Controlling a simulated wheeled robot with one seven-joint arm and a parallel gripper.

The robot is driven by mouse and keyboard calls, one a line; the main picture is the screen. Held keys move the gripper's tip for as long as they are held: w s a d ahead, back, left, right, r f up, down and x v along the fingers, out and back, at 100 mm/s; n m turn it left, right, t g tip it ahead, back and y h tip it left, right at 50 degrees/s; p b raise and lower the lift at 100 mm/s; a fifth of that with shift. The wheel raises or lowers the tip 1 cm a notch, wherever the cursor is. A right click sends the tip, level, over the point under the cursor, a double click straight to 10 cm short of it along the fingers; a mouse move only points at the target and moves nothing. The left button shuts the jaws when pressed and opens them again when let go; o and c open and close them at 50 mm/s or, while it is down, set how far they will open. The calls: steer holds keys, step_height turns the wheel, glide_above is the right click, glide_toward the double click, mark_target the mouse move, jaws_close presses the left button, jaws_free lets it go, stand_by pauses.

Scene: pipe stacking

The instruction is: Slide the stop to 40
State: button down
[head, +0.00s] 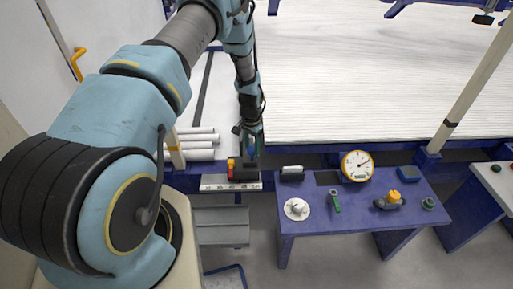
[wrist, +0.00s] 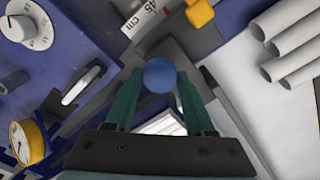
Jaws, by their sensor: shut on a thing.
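The stop (head: 243,170) is a dark block on the white ruler scale (head: 217,182), at the ruler's right part in the head view. A blue round knob (wrist: 159,73) stands up from it. My gripper (head: 251,146) comes down from above, and its green fingers (wrist: 159,88) are closed around the blue knob in the wrist view. An orange-red part (head: 231,169) sits at the stop's left side. In the wrist view the ruler end (wrist: 138,18) shows "45 cm". The exact reading under the stop is too small or hidden to tell.
White pipes (head: 198,143) lie left behind the ruler. A blue table (head: 335,222) to the right carries a white dial (head: 297,208), a yellow gauge (head: 356,165), a green-handled part (head: 335,201) and an orange-topped valve (head: 392,200). A grey tray (head: 221,226) lies below the ruler.

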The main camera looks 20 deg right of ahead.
steer(key=a, duration=0.3)
steer(key=shift+w+a+b, duration=0.1)
steer(key=shift+w+b, duration=0.25)
steer(key=shift+w, duration=0.05)
steer(key=shift+c, duration=1.3)
jaws_free()
steer(key=shift+r, duration=0.1)
step_height(320, 180, up, 11)
steer(key=b, duration=0.2)
steer(key=shift+f, duration=0.2)
